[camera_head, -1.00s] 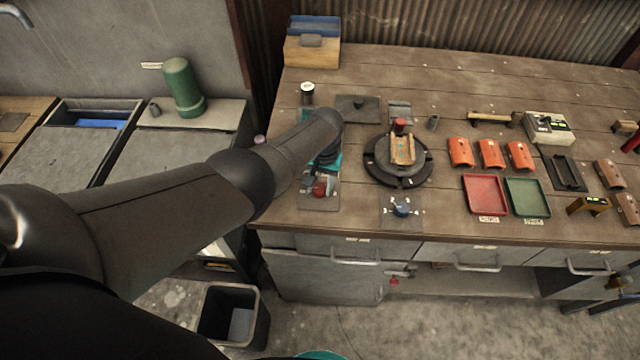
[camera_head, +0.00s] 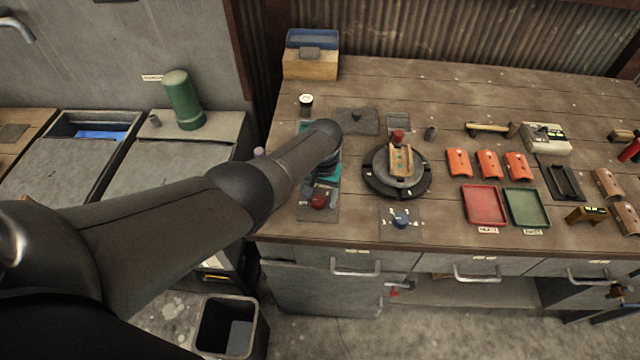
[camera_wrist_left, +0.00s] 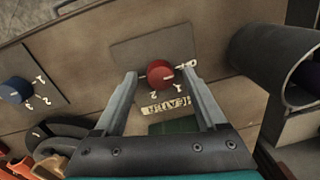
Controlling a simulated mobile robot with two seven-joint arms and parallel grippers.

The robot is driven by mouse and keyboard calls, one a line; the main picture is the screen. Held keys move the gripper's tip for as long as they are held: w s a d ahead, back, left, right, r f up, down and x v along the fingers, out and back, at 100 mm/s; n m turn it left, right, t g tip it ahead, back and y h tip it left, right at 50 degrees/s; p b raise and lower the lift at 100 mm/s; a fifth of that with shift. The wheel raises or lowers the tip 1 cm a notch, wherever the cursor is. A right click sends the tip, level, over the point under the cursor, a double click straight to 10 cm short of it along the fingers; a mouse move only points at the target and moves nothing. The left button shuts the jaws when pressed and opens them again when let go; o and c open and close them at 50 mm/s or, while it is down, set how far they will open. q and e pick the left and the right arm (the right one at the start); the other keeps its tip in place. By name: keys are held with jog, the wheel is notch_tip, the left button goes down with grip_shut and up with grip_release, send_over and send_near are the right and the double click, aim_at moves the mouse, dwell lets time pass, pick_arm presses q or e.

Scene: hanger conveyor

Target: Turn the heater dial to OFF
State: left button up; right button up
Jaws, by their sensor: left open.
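The heater dial is a round red knob (camera_wrist_left: 160,73) on a grey plate (camera_wrist_left: 146,50) with a HEATER label and white marks around it. In the head view the red dial (camera_head: 319,201) sits near the front left edge of the bench. My left gripper (camera_wrist_left: 160,76) is open, with one finger on each side of the dial; whether they touch it I cannot tell. The right finger partly covers a mark beside the dial. My right gripper is not in view.
A blue dial (camera_head: 400,221) on its own plate is to the right, also in the wrist view (camera_wrist_left: 16,90). A round black turntable (camera_head: 424,184) stands behind it. Red (camera_head: 484,219) and green (camera_head: 526,220) trays lie further right. A dark cylinder (camera_wrist_left: 268,55) is close to the gripper.

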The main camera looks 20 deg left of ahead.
pick_arm(q)
notch_tip(320, 180, up, 8)
jog(key=p, duration=0.4)
jog(key=shift+d, duration=0.15)
notch_tip(320, 180, up, 7)
send_over(321, 200)
jog(key=shift+d+p, duration=0.15)
jog(key=shift+p, duration=0.15)
